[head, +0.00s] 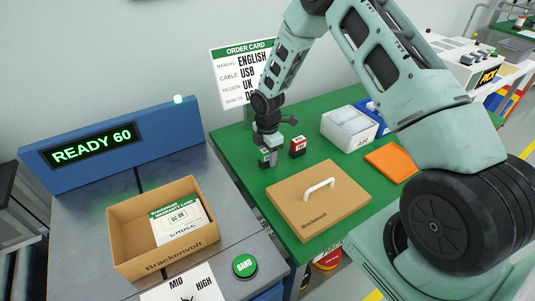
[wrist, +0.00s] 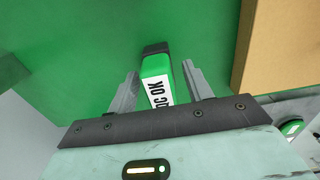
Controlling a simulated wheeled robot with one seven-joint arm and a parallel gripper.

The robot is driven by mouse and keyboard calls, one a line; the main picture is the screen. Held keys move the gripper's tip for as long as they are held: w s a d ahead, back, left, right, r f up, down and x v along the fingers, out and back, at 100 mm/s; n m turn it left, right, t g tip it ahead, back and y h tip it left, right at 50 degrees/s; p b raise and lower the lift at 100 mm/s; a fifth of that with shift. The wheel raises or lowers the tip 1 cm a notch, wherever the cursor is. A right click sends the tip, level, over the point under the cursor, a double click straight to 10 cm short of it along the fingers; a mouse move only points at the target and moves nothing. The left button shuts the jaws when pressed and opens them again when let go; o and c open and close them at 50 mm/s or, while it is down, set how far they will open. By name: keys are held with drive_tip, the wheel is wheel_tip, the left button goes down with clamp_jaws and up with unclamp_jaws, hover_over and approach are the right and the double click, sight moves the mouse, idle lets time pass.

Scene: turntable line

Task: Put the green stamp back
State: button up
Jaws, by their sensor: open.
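The green stamp (head: 264,156) stands on the green table, partly hidden by my gripper (head: 269,156). In the wrist view the green stamp (wrist: 156,66) has a dark end and a white label reading "QC OK". My gripper (wrist: 160,70) is open there, with one finger on each side of the stamp and a narrow gap showing on both sides. The fingers are not closed on it.
A red stamp (head: 298,147) stands just right of my gripper. A cardboard lid (head: 290,200) with a white handle lies in front. An open carton (head: 124,234) with printed cards inside stands at left. An order card (head: 226,76) stands behind.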

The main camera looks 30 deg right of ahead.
wheel_tip(320, 180, up, 12)
drive_tip(key=shift+f+b, duration=0.2)
drive_tip(key=shift+b, duration=0.55)
drive_tip(key=s+a+r+m, duration=0.2)
drive_tip(key=s+a+r, duration=0.3)
drive_tip(key=s+a, duration=0.35)
drive_tip(key=s+a+r+m, duration=0.3)
drive_tip(key=s+a+r, duration=0.35)
drive_tip(key=a, duration=0.25)
drive_tip(key=s+a+r+m, duration=0.1)
drive_tip(key=s+m, duration=0.1)
drive_tip(key=s, duration=0.7)
drive_tip(key=s+a+r+m, duration=0.1)
drive_tip(key=s+a+m, duration=0.1)
drive_tip(key=s, duration=0.7)
drive_tip(key=shift+s+a+m+y, duration=0.2)
drive_tip(key=shift+s+m+y, duration=0.1)
drive_tip(key=shift+m, duration=0.4)
